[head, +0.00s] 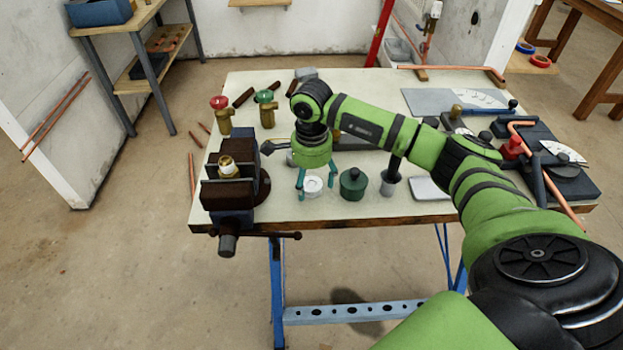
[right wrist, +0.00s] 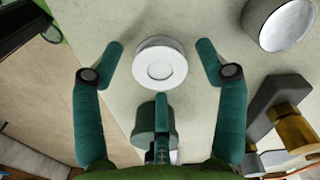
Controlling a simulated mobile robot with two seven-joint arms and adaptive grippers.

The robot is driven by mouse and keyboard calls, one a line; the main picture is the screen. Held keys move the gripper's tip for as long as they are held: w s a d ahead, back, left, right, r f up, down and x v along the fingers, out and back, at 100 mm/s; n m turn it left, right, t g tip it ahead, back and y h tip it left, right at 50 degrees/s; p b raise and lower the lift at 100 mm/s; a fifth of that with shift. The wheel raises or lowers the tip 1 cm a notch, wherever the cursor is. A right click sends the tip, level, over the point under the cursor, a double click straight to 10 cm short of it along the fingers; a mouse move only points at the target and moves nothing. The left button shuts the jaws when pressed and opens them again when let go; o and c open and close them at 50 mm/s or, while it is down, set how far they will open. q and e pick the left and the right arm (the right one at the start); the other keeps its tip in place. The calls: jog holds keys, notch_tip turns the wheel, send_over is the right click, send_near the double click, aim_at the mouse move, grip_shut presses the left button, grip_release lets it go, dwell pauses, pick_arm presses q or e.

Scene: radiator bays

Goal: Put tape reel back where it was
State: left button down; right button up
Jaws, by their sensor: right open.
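The tape reel, a flat white ring (head: 313,187), lies on the pale workbench (head: 420,208) near its front edge, just right of the vise. In the right wrist view the reel (right wrist: 160,63) sits between my spread fingers, with a gap on both sides. My right gripper (head: 316,183) points down over it and is open, its teal fingers standing around the reel. The wrist view also shows the open right gripper (right wrist: 160,54). I cannot tell how far the fingertips are above the bench top. My left gripper is not in view.
A dark green lidded pot (head: 353,184) stands close right of the reel, with a grey cup (head: 391,184) beyond it. The vise (head: 229,188) with a brass fitting is at the left. Valves with red (head: 220,103) and green (head: 264,97) handwheels stand behind.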

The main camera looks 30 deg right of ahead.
aim_at(311, 184)
jog(key=shift+r+b, duration=0.35)
jog(key=shift+r, duration=0.2)
notch_tip(311, 184, up, 11)
jog(key=b, duration=0.2)
